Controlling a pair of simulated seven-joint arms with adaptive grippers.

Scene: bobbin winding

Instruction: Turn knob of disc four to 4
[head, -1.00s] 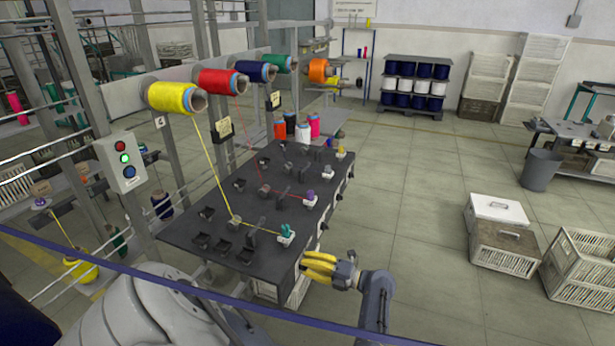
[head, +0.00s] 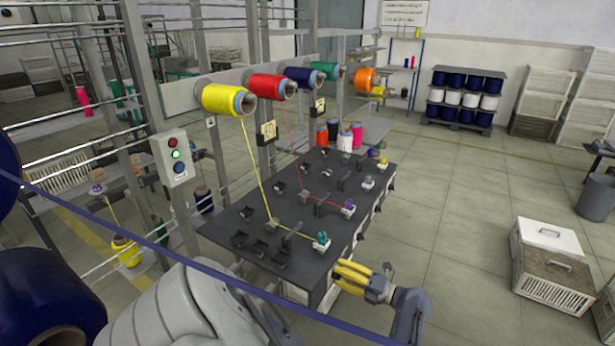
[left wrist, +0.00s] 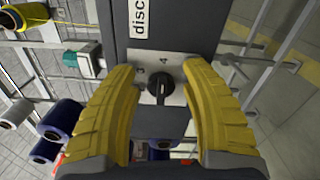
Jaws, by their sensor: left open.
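My left gripper (head: 350,277) has yellow fingers and is open at the near right end of the dark winding table (head: 226,222). In the left wrist view its two fingers (left wrist: 152,82) stand on either side of a black knob (left wrist: 159,90), with gaps between them and the knob. The knob sits on a light plate (left wrist: 176,69) with a "4" above it and another, unclear mark to the upper left. A white label (left wrist: 139,18) reading "disc" is cut off at the top, so its number is hidden. I cannot tell the knob's exact setting. My right gripper is not in view.
Yellow (head: 222,99), red (head: 266,86) and other thread spools hang above the table. Threads run down to small bobbins, such as the teal one (head: 321,240). A control box (head: 174,158) stands at left. Crates (head: 551,277) stand on the floor at right, with open floor between.

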